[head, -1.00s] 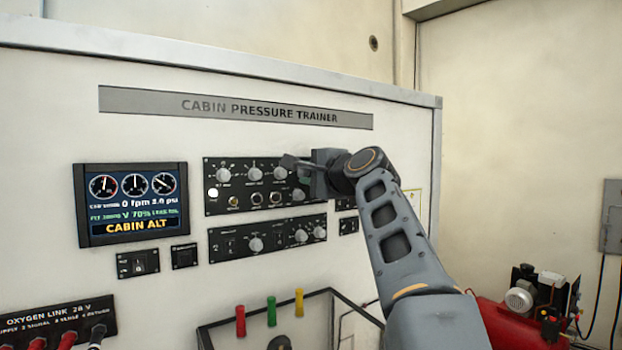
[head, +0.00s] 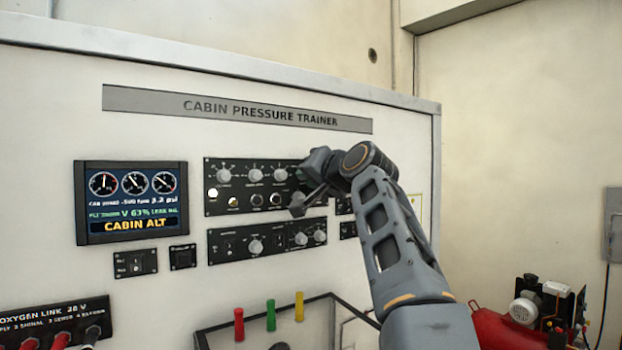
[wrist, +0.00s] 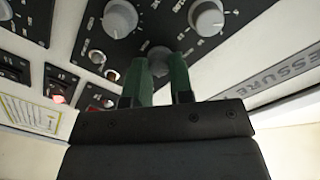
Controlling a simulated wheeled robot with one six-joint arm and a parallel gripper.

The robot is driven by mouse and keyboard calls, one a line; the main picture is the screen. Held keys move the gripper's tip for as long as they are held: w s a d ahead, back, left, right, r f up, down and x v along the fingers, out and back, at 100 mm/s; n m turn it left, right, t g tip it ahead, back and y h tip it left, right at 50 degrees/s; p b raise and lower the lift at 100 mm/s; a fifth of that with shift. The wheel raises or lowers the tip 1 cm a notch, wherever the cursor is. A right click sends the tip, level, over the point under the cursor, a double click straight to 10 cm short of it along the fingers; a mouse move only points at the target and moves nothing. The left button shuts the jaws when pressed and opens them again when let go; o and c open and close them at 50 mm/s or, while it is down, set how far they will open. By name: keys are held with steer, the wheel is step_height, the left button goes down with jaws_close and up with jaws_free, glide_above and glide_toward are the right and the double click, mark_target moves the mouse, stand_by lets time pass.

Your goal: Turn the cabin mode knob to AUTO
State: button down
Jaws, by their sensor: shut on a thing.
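The upper black control panel (head: 215,165) carries several grey knobs. Two larger grey knobs, one at the left (wrist: 119,18) and one at the right (wrist: 207,18), show beyond the fingers.
A display (head: 132,202) at the left reads CABIN ALT. A lower knob panel (head: 222,247) sits just below the gripper. Red, green (head: 271,314) and yellow handles stand below. A red compressor (head: 500,325) stands at the lower right.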

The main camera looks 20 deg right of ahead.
steer(key=shift+n, duration=1)
steer(key=c, duration=1)
jaws_free()
steer(key=shift+s+b, duration=0.15)
steer(key=shift+b, duration=0.15)
steer(key=s+d+b, duration=0.1)
steer(key=s+b, duration=0.3)
steer(key=s, duration=0.9)
steer(key=shift+s+d+r, duration=0.2)
steer(key=shift+s+r, duration=0.05)
steer(key=shift+r, duration=0.1)
